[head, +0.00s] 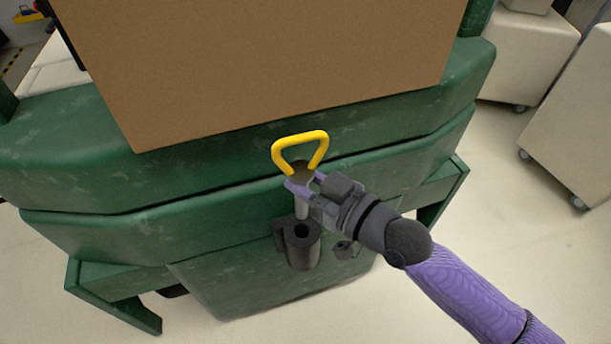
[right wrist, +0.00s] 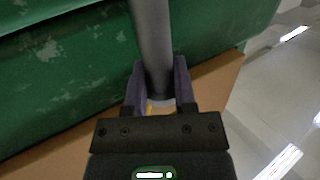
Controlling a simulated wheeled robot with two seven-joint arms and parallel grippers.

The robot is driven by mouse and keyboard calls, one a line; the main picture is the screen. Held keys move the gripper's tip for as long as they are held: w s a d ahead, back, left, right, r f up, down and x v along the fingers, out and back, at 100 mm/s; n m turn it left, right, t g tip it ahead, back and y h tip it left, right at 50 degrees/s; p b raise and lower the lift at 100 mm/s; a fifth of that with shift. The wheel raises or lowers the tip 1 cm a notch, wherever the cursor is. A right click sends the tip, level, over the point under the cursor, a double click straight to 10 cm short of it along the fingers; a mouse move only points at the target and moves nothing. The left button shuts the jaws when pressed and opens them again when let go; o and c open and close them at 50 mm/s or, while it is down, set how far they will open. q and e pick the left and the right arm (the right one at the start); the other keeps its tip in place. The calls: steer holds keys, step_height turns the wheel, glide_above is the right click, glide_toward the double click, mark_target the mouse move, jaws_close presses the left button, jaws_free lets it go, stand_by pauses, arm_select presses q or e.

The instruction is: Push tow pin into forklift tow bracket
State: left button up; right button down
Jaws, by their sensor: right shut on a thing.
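The tow pin has a yellow loop handle (head: 300,137) and a grey shaft (head: 301,205). My right gripper (head: 302,182) is shut on the pin just below the handle and holds it roughly upright. The tow bracket (head: 303,252) is a dark tube with an open round hole, fixed to the green forklift's rear. The shaft's lower end shows just above and behind the bracket's rim; I cannot tell whether it touches. In the right wrist view the shaft (right wrist: 152,40) runs between the two fingers (right wrist: 154,88). My left gripper is not in view.
The green forklift body (head: 120,205) fills the middle, with a large brown panel (head: 270,70) above the pin. Pale covered carts (head: 575,110) stand at the right. The floor (head: 520,250) at the lower right is clear apart from my right arm above it.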

mark_target(305, 217)
steer(key=shift+f+b, duration=1.55)
steer(key=shift+f, duration=0.75)
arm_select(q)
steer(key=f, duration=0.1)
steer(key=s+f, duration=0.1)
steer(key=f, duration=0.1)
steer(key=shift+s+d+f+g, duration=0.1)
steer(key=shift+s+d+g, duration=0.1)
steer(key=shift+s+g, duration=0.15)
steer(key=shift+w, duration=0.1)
arm_select(e)
steer(key=shift+r, duration=0.1)
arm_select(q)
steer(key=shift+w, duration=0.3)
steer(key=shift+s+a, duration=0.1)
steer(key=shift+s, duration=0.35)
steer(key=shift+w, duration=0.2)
arm_select(e)
steer(key=shift+f, duration=0.45)
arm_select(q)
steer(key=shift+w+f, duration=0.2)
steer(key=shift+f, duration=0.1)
arm_select(e)
steer(key=shift+f, duration=0.1)
